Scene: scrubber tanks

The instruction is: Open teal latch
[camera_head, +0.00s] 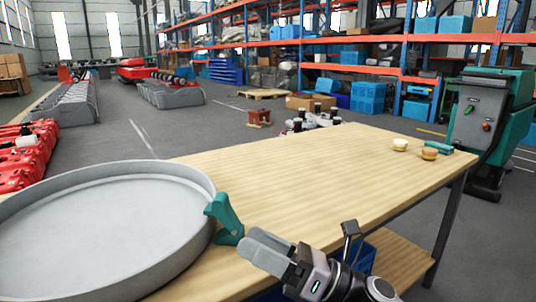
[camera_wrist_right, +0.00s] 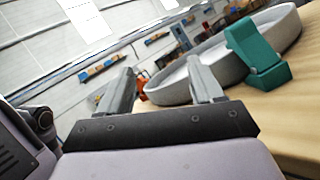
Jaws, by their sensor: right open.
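The teal latch (camera_head: 224,214) stands tilted at the right rim of a large round grey tank lid or tray (camera_head: 196,178) on the wooden table. My right gripper (camera_head: 248,243) is just right of and slightly below the latch in the head view, with nothing between its fingers. In the right wrist view the fingers (camera_wrist_right: 160,66) are spread apart. The latch (camera_wrist_right: 250,52) is to the right of both fingers there, in front of the grey rim (camera_wrist_right: 170,90). I cannot tell whether a finger touches the latch. My left gripper does not show.
The wooden table (camera_head: 310,165) is mostly clear right of the tray. Two small round pots (camera_head: 400,144) and a teal piece (camera_head: 439,147) lie at its far right. A teal-and-grey machine (camera_head: 488,115) stands beyond that end. A blue crate (camera_head: 358,256) is below the tabletop.

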